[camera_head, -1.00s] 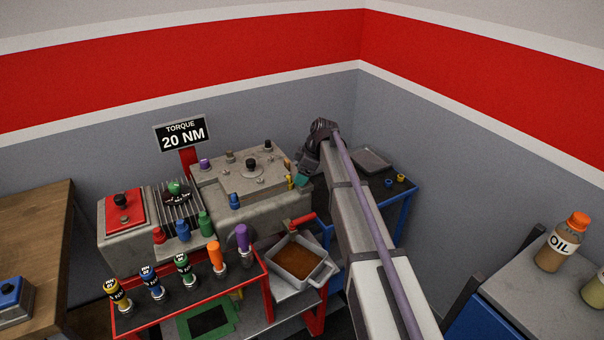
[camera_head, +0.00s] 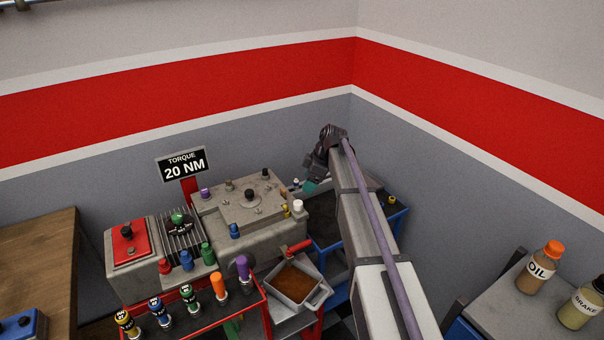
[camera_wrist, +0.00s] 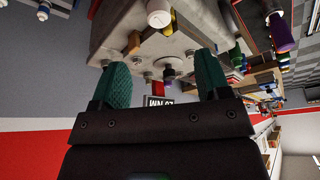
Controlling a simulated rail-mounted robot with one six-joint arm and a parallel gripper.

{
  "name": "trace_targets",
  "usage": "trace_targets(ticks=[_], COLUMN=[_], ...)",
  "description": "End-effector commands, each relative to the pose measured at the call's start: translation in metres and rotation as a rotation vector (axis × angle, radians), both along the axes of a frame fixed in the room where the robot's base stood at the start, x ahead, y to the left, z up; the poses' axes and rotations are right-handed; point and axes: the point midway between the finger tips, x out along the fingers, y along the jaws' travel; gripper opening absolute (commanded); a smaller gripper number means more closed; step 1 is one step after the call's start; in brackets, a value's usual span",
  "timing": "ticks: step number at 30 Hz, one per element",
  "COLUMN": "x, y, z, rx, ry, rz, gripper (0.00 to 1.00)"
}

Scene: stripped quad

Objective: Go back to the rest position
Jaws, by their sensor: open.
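My gripper (camera_wrist: 160,80) is open in the wrist view, with its two teal fingers apart and nothing between them. In the head view my gripper (camera_head: 311,186) is at the end of my raised arm, above and right of the grey metal block (camera_head: 250,205). Its finger pads are small there and partly hidden by the wrist. The wrist view looks toward the block (camera_wrist: 125,22), with a white-capped piece (camera_wrist: 159,14) near the top. No rest marker shows in either view.
A red cart (camera_head: 200,322) with several coloured-handled tools stands in front of the block. A tray of brown liquid (camera_head: 293,283) sits right of it. A blue cart (camera_head: 388,217) is behind my arm. An oil bottle (camera_head: 538,268) and a brake bottle (camera_head: 580,304) stand at right.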

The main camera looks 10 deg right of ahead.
Motion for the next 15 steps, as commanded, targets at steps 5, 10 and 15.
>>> trace_targets(ticks=[5, 10, 15], x=[-0.022, -0.18, -0.302], y=[-0.004, 0.008, 0.023], z=[-0.005, -0.015, -0.02], rx=[-0.004, -0.124, -0.226], ry=[0.133, 0.338, 0.355], rz=[-0.309, -0.96, -1.267], gripper=[0.7, 0.7, 0.7])
